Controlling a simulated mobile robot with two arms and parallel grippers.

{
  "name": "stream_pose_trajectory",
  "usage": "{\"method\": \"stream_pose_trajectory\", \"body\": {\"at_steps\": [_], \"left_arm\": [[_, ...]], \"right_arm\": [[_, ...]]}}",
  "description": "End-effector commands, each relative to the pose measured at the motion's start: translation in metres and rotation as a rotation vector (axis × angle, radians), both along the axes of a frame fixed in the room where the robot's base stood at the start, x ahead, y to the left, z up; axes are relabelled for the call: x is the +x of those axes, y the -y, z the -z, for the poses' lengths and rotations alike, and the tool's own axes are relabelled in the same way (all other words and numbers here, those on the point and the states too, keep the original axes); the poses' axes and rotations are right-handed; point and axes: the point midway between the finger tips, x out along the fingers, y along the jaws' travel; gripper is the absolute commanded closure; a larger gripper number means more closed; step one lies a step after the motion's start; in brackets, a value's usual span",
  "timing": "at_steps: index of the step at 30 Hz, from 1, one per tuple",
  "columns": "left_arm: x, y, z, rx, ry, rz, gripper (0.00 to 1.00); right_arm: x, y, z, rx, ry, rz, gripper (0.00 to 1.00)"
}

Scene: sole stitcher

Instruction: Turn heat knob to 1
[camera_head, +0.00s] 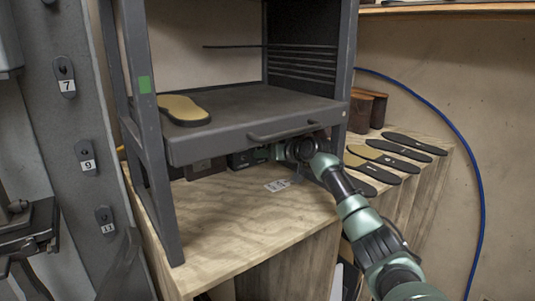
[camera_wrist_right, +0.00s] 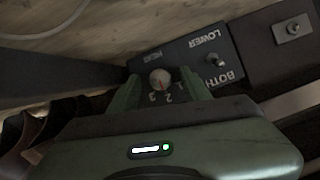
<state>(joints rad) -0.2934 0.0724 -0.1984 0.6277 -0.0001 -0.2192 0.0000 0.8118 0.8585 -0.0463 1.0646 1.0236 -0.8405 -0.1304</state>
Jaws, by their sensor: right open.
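The heat knob (camera_wrist_right: 160,80) is a small round dial with a reddish mark, beside the numbers 1, 2 and 3 on a dark control panel (camera_wrist_right: 188,58) in the right wrist view. My right gripper (camera_wrist_right: 161,88) is open, with one green finger on each side of the knob. I cannot tell whether the fingers touch it. In the head view my right arm reaches under the shelf, and the right gripper (camera_head: 264,154) is at the dark control boxes there; the knob is hidden. My left gripper is not in view.
A metal rack (camera_head: 343,95) with a handled tray (camera_head: 230,112) stands over the wooden bench (camera_head: 225,215), close above my right gripper. A tan sole (camera_head: 183,109) lies on the tray. Several dark soles (camera_head: 414,143) lie at right. A toggle switch (camera_wrist_right: 215,62) is beside the knob.

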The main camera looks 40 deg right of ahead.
Motion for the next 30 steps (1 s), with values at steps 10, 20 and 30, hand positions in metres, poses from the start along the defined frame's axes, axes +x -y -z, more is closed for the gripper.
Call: {"method": "stream_pose_trajectory", "body": {"at_steps": [10,20,30], "left_arm": [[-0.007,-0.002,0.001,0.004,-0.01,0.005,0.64],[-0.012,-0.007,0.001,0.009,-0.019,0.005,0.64],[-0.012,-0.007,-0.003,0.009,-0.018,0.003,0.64]], "right_arm": [[0.0,0.0,0.0,0.0,0.0,0.001,1.0],[-0.001,0.0,0.0,-0.058,-0.007,-0.001,1.0],[0.0,-0.002,-0.001,-0.303,-0.034,-0.001,1.0]]}}
